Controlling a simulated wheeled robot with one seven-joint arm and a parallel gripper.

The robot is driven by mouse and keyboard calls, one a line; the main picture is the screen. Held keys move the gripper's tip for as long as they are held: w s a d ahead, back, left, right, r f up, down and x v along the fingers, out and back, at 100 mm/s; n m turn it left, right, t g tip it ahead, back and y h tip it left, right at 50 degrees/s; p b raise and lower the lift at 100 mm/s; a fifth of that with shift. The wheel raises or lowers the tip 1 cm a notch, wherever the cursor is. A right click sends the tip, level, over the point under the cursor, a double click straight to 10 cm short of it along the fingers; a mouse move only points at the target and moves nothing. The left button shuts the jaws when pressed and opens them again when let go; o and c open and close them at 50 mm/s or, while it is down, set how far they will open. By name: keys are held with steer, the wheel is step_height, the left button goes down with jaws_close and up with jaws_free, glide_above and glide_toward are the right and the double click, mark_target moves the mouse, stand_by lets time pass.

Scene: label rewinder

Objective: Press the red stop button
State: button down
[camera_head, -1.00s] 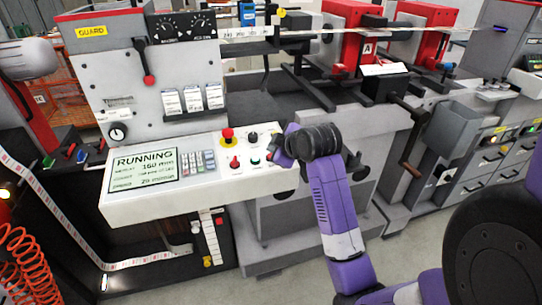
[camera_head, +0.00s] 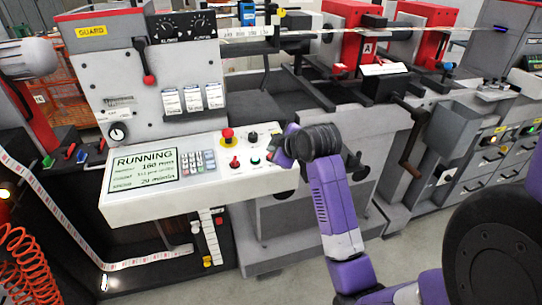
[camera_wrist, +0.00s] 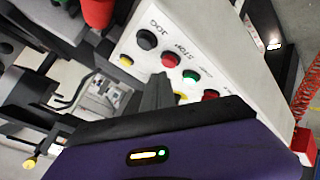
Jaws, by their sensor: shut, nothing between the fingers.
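The white control panel (camera_head: 200,205) faces me, with its screen reading RUNNING. In the wrist view a small round red button (camera_wrist: 170,60) sits beside the label STOP, between a black button (camera_wrist: 146,39) labelled JOG and a green button (camera_wrist: 192,75). The STOP button does not show clearly in the head view, where my gripper covers that part of the panel. My gripper (camera_head: 282,156) is at the panel's right end. Its dark fingers (camera_wrist: 157,92) are shut and empty, near the button row. I cannot tell whether they touch the panel.
A red mushroom button (camera_head: 227,134) on a yellow base stands on the panel, beside a black knob (camera_head: 252,138). A lower red control (camera_head: 235,162) is left of the green button. A black crank (camera_head: 412,145) with a brown handle projects to the right.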

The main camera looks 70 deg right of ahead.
steer(key=shift+f, duration=0.35)
steer(key=shift+w+d+f+b, duration=0.1)
steer(key=shift+f+b, duration=0.2)
steer(key=shift+f, duration=0.2)
stand_by(0.8)
steer(key=shift+r, duration=0.15)
steer(key=shift+r+p, duration=0.8)
steer(key=shift+p, duration=0.15)
steer(key=shift+r, duration=0.1)
steer(key=r+p, duration=0.4)
steer(key=p, duration=0.1)
steer(key=shift+s+a+r, duration=0.35)
steer(key=shift+a, duration=0.05)
stand_by(0.4)
